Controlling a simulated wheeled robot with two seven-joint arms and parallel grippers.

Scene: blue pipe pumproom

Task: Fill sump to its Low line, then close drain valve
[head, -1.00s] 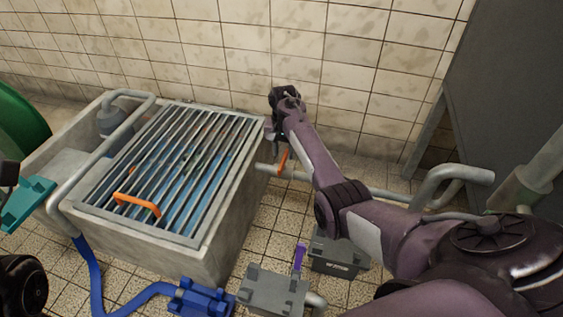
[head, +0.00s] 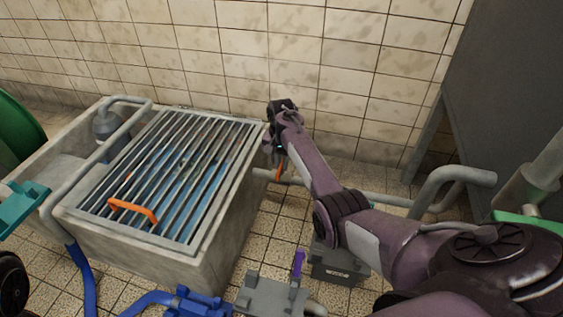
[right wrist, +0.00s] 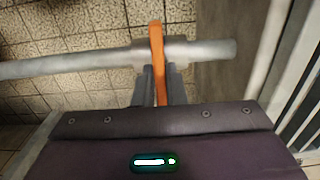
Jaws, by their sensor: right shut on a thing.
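The concrete sump (head: 208,268) stands at left-centre, with a metal grate (head: 196,238) and an orange grate handle (head: 133,209) on top. Blue water (head: 188,178) shows between the bars; I cannot make out a Low line. A grey drain pipe (head: 378,197) leaves the sump's right side. On it is the drain valve's orange lever (head: 279,172), which also shows in the right wrist view (right wrist: 157,45), standing across the pipe there. My right gripper (head: 274,150) is shut on this lever, its fingers (right wrist: 161,85) on either side. My left gripper is not in view.
A blue valve body (head: 197,304) with a blue hose (head: 88,285) lies in front of the sump. Beside it are a grey block with a purple lever (head: 298,264) and a grey box (head: 338,266). A dark cabinet (head: 510,90) stands at right. The tiled wall is close behind.

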